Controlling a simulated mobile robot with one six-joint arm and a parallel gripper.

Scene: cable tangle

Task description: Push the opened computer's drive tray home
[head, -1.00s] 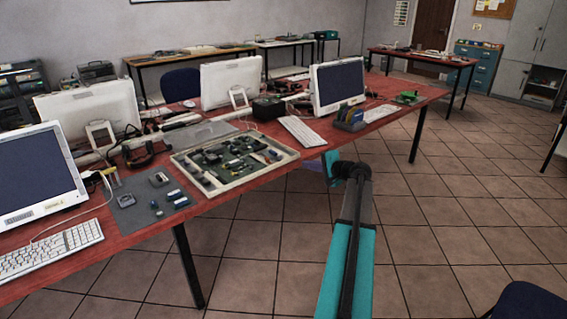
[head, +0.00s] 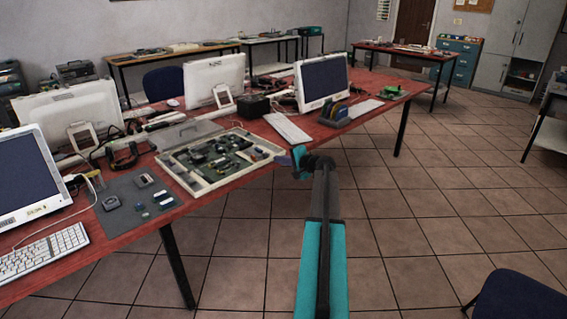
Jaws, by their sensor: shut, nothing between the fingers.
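The opened computer (head: 262,171) is a shallow pale case lying on the red table, with green boards and small parts inside. I cannot make out its drive tray at this size. My arm reaches forward from the bottom of the head view, with a teal wrist at its end. My gripper (head: 284,160) shows only as a small purple-blue piece beside the case's right front corner. It looks shut and empty. I cannot tell whether it touches the case.
A grey mat (head: 132,205) with small parts lies left of the case.

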